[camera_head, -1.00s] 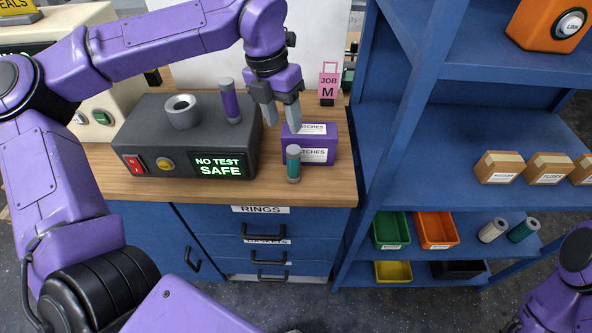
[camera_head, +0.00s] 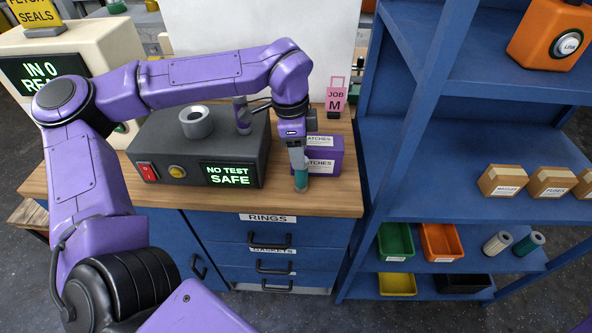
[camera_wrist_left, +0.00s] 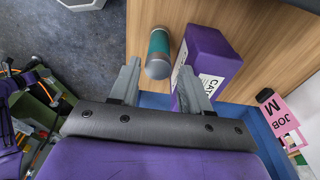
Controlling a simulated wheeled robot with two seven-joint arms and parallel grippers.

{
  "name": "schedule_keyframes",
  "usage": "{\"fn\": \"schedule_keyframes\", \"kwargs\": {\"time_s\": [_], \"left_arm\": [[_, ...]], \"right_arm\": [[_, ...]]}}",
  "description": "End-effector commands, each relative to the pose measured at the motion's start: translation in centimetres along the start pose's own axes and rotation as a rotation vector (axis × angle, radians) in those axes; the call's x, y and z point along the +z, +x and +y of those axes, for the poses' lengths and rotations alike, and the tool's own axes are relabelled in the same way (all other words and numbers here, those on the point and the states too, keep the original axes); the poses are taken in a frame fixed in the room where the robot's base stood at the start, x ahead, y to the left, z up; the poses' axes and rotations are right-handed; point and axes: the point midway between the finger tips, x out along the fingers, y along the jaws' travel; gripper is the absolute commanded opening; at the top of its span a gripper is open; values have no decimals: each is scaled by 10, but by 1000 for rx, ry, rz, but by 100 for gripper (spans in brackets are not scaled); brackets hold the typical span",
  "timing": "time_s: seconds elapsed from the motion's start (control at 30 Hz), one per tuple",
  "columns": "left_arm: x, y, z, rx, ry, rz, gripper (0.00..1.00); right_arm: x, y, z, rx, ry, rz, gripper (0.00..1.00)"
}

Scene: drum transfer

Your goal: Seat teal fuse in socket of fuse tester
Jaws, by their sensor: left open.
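In the left wrist view the teal fuse (camera_wrist_left: 159,50) lies ahead between the two open, empty fingers (camera_wrist_left: 157,82). The fuse tester (camera_head: 205,150) is a dark grey box with a ring-shaped grey socket (camera_head: 196,122) on top. Its screen reads "NO TEST SAFE". A purple fuse (camera_head: 242,116) stands on its top at the right. My right gripper is not in view.
A pink JOB M tag (camera_head: 336,97) stands behind. Blue shelves (camera_head: 440,185) rise to the right. The counter front is clear.

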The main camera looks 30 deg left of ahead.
Motion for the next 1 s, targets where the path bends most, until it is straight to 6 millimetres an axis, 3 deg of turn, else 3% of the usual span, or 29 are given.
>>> {"fn": "schedule_keyframes", "kwargs": {"time_s": [0.17,0.3,0.53,0.7,1.0], "left_arm": [[-1,27,5,7,4,-4,47],[-1,48,4,2,3,-2,47],[-1,52,3,1,3,-1,47],[-2,52,3,1,4,-1,0],[-2,49,3,-1,4,0,0]], "right_arm": [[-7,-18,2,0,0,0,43],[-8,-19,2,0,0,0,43],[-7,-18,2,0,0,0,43],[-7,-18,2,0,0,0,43],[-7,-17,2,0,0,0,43]]}}
